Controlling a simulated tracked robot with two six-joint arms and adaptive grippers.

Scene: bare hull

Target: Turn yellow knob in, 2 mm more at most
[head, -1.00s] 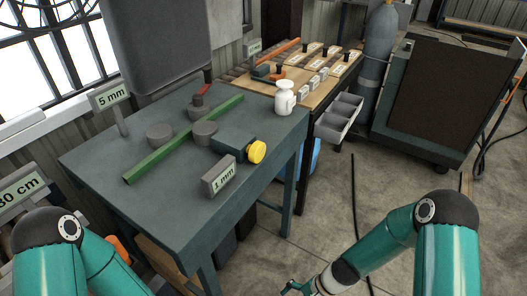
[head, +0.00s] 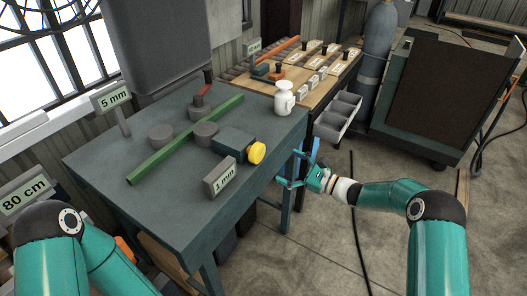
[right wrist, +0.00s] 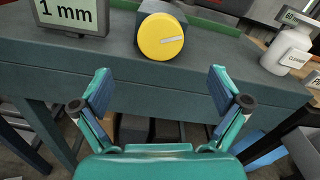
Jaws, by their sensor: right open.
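The yellow knob (head: 257,152) sits on the end of a dark block (head: 233,144) on the workbench (head: 190,240), near its right edge. In the right wrist view the knob (right wrist: 161,36) faces me, with a pale line on its face pointing right and slightly up. My right gripper (head: 297,166) is open and empty beside the bench edge, to the right of the knob. In the right wrist view its two fingers (right wrist: 161,92) are spread below the knob, touching nothing. My left arm shows at lower left, but its gripper is out of view.
A "1 mm" sign (head: 220,178) stands close to the knob block. A long green bar (head: 186,139) lies by round grey pieces (head: 161,136). A "5 mm" sign (head: 111,97) stands at the back left. A white bottle (head: 284,99) stands at the bench's right corner.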

